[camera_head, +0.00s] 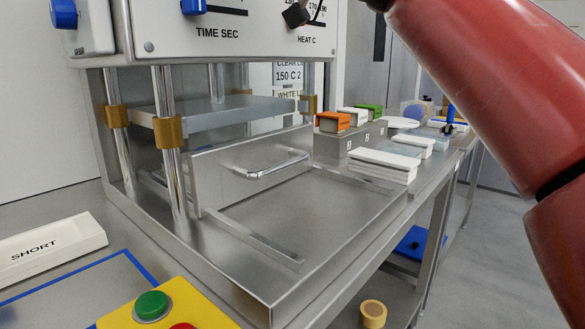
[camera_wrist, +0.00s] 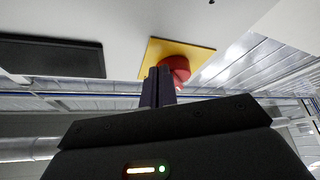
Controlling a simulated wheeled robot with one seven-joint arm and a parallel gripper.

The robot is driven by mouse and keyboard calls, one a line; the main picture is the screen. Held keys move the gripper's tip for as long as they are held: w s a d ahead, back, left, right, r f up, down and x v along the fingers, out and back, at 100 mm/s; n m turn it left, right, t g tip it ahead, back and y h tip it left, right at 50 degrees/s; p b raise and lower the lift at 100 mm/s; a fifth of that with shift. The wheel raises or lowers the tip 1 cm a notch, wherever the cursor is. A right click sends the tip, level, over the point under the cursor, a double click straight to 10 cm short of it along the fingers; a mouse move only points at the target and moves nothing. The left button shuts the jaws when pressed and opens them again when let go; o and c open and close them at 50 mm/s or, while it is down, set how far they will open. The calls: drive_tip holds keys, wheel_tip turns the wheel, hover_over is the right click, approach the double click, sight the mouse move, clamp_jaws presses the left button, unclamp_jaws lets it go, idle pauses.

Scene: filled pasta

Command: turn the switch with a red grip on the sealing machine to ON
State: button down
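The red grip (camera_wrist: 180,68) sits on a yellow square plate (camera_wrist: 160,47) on a white face in the wrist view. My gripper (camera_wrist: 159,72) points at it, with its two dark fingers side by side and no clear gap between them. The fingertips overlap the left part of the red grip in the picture; whether they touch it I cannot tell. The lower front of the sealing machine (camera_head: 215,42) shows in the head view, with TIME SEC and HEAT C markings. The switch and my gripper are outside the head view.
A dark rectangular panel (camera_wrist: 50,56) is left of the plate. Below the machine's face are a handled metal drawer (camera_head: 240,172) and posts. A yellow button box (camera_head: 190,305), a white SHORT tray (camera_head: 45,242) and stacked white pieces (camera_head: 383,166) are on the bench.

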drive_tip(key=shift+s+a+f+b, duration=0.5)
drive_tip(key=shift+s+b, duration=0.1)
drive_tip(key=shift+b, duration=0.65)
drive_tip(key=shift+s+a+f+b, duration=0.2)
drive_tip(key=shift+s+a+b, duration=0.35)
drive_tip(key=shift+b, duration=0.3)
drive_tip(key=shift+d+f, duration=0.1)
drive_tip(key=shift+f, duration=0.05)
drive_tip(key=s+d+b, duration=0.2)
drive_tip(key=d, duration=0.1)
drive_tip(key=s+d, duration=0.1)
drive_tip(key=shift+s+d+f+b, duration=0.25)
drive_tip(key=shift+s+d+b, duration=0.05)
drive_tip(key=shift+s+b, duration=0.1)
idle(0.5)
